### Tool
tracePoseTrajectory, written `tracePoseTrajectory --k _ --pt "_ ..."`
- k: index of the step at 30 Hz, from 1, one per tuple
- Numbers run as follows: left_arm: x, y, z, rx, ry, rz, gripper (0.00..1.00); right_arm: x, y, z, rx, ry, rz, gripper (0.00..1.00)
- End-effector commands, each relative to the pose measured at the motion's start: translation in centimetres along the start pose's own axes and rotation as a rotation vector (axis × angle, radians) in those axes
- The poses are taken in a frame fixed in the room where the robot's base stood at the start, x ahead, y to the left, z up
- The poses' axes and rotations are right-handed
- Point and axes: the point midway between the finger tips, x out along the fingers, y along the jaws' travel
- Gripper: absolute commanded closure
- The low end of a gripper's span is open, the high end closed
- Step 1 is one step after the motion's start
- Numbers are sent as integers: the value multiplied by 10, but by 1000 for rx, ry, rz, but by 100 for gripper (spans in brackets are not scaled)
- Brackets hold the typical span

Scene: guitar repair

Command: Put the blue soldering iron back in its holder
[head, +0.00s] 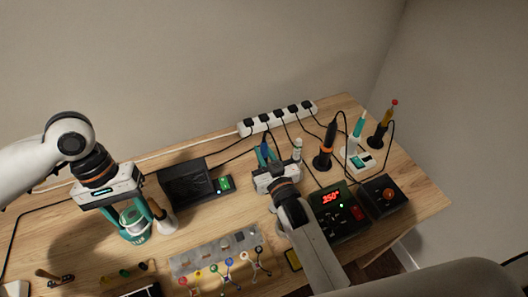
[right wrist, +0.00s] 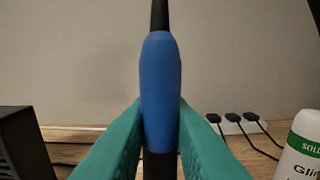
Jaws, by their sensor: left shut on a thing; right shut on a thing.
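The blue soldering iron (right wrist: 160,85) stands upright between the teal fingers of my right gripper (right wrist: 160,125), which is shut on its blue handle. In the head view my right gripper (head: 267,155) is above the middle of the table, with the iron (head: 264,147) mostly hidden. My left gripper (head: 133,214) is shut on a teal-and-white round container (head: 134,232) at the left. I cannot tell which holder is the blue iron's.
A white bottle (right wrist: 301,150) stands right of the iron. A power strip (head: 278,118) with cables lies behind. A station with a red display (head: 338,212) and a knobbed box (head: 383,196) are at the right. A black box (head: 184,182) stands left. Small tools lie in front.

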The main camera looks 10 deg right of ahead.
Motion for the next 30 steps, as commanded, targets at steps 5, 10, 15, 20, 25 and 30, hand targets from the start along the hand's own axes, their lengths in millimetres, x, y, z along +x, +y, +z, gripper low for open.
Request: tracePoseTrajectory --k 5,10,15,20,25,30 --pt "7 1 2 0 0 0 76 0 0 -10 0 0 0 100" --pt "9 1 2 0 0 0 76 0 0 -14 0 -1 0 100" --pt "8 1 2 0 0 0 76 0 0 -13 0 -1 0 100" --pt "8 1 2 0 0 0 76 0 0 -13 0 -1 0 59" --pt "8 1 2 0 0 0 76 0 0 -13 0 0 0 56" --pt "8 1 2 0 0 0 76 0 0 -13 0 0 0 37"
